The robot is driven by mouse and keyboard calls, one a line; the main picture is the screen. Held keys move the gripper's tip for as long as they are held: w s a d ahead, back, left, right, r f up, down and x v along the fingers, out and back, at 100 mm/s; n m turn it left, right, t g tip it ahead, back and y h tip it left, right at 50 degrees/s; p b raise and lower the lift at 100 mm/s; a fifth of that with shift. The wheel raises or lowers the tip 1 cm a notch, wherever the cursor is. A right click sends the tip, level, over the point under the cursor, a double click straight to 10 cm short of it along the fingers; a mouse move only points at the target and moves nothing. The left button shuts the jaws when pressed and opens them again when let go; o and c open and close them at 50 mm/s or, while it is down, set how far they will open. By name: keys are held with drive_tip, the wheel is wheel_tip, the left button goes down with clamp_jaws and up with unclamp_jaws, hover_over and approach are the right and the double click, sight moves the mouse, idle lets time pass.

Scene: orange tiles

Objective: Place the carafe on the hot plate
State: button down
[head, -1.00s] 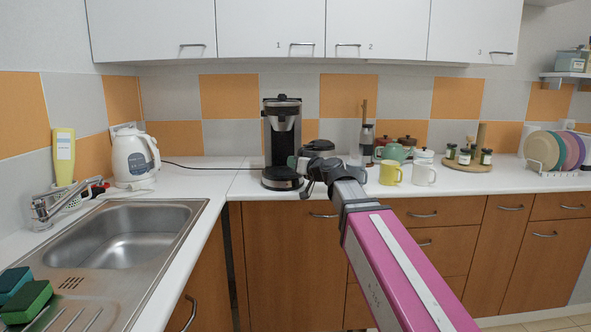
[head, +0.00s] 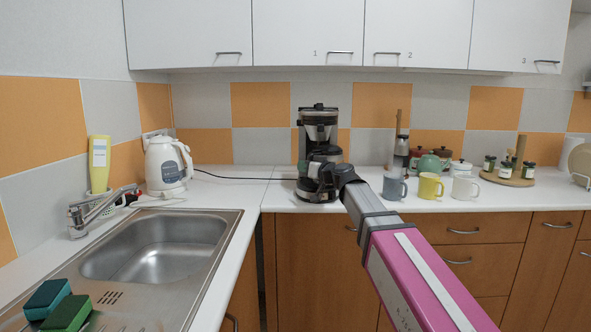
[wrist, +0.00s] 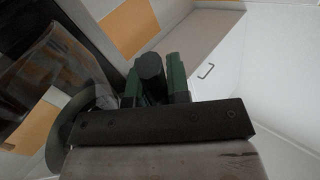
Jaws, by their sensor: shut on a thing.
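The black coffee maker (head: 319,117) stands on the counter against the tiled wall. Its hot plate (head: 312,193) is at its base, partly hidden by my gripper. The dark glass carafe (head: 326,153) is upright under the coffee maker's top part, above the hot plate in the head view. I cannot tell whether it touches the plate. My gripper (head: 325,177) is in front of the coffee maker. In the wrist view my gripper (wrist: 154,82) has its green fingers closed around the black carafe handle (wrist: 151,68), and the carafe's clear glass (wrist: 55,75) shows at the left.
A grey mug (head: 394,187), a yellow mug (head: 429,187) and a white mug (head: 464,188) stand to the right of my arm. A white kettle (head: 165,165) is at the left, behind the sink (head: 155,250). The counter between kettle and coffee maker is clear except for a cord.

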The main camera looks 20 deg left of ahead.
drive_tip(key=w+a, duration=0.1)
drive_tip(key=a+f, duration=0.1)
drive_tip(key=a, duration=0.1)
drive_tip(key=w+a, duration=0.1)
drive_tip(key=shift+w+a+f, duration=0.25)
drive_tip(key=shift+w, duration=0.1)
drive_tip(key=shift+f, duration=0.1)
drive_tip(key=c, duration=1.1)
unclamp_jaws()
